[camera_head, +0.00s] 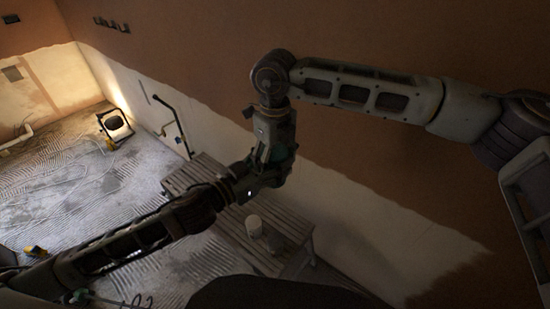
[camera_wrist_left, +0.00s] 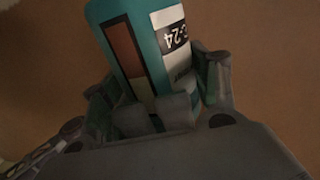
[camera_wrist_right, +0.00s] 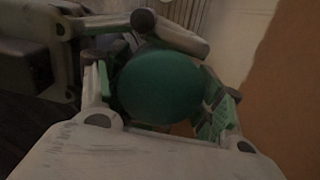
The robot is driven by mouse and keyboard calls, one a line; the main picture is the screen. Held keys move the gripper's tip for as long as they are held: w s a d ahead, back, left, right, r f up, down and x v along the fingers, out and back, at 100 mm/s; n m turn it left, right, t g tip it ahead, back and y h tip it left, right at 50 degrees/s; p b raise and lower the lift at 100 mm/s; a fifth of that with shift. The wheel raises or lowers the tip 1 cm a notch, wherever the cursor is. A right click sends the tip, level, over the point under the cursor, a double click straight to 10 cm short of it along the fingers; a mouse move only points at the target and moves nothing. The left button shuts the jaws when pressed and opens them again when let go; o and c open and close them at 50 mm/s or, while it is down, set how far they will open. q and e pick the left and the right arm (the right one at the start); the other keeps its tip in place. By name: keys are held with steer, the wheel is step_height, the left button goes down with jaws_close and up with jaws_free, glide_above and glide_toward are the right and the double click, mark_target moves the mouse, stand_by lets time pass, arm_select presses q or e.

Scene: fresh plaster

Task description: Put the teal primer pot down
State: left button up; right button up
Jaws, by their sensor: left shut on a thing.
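The teal primer pot (camera_wrist_left: 122,45) has a white label with dark print and a brown panel. My left gripper (camera_wrist_left: 160,108) is shut on it in the left wrist view. In the head view the pot (camera_head: 285,155) is a small teal patch, mostly hidden between my two grippers, raised above the bench. My left gripper (camera_head: 250,182) comes to it from the lower left, and my right gripper (camera_head: 270,152) from above. In the right wrist view the pot's round green end (camera_wrist_right: 160,88) lies between the spread fingers of my right gripper (camera_wrist_right: 160,95), with narrow gaps beside it.
A slatted wooden bench (camera_head: 210,172) stands below my grippers along the wall. A work lamp (camera_head: 115,124) lights the far floor.

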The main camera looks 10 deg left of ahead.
steer(key=c, duration=0.7)
arm_select(q)
steer(key=o, duration=1.4)
arm_select(e)
steer(key=shift+c, duration=0.7)
arm_select(q)
steer(key=shift+f, duration=0.1)
